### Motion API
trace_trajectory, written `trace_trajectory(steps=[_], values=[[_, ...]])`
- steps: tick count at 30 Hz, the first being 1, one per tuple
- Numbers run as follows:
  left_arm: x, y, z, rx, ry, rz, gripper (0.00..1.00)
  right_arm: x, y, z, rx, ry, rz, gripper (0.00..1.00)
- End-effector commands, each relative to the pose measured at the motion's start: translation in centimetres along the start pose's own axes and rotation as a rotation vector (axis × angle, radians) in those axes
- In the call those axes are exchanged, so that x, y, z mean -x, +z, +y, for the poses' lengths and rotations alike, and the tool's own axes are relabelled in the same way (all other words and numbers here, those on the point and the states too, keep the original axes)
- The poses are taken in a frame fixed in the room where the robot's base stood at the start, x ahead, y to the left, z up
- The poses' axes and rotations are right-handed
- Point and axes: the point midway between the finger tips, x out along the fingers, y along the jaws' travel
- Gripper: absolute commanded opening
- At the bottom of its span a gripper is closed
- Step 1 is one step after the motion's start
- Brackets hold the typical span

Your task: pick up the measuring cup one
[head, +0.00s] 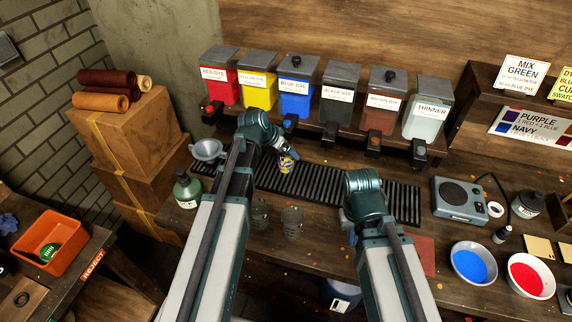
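Two small clear cups stand side by side on the bench in the head view: a left cup (260,213) and a right cup (292,221). I cannot tell which is measuring cup one. My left arm reaches past them to the back, and its end (288,153) is by a small blue and yellow item (286,164) at the black slatted rack. Its fingers are too small to make out. My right arm bends down right of the cups, apart from them. Its gripper is mostly hidden behind its own links, so its fingers cannot be read.
Dye dispensers, such as the blue one (296,95), line the back above the slatted rack (330,190). A grey funnel (208,150) and green bottle (187,188) stand left. A scale (460,200), blue bowl (474,263) and red bowl (531,275) stand right.

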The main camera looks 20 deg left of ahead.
Motion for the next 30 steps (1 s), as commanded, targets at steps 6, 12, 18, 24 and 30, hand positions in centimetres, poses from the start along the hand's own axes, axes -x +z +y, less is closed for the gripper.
trace_trajectory(steps=[6,12,18,24,30], values=[[0.10,-0.02,-0.01,0.000,0.000,0.000,0.77,0.10,0.01,0.01,0.000,0.000,0.000,0.00],[0.11,0.00,-0.01,0.000,0.000,0.000,0.41,0.09,0.01,0.01,0.000,0.000,0.000,0.00],[0.11,0.00,-0.02,0.000,0.000,0.000,0.05,0.09,0.01,0.01,0.000,0.000,0.000,0.00],[0.11,-0.01,-0.02,0.000,-0.001,0.000,0.00,0.09,0.01,0.01,0.000,0.000,0.000,0.00],[0.15,-0.05,-0.01,0.000,-0.001,0.000,0.00,0.15,0.01,0.02,0.000,0.000,0.000,0.00]])
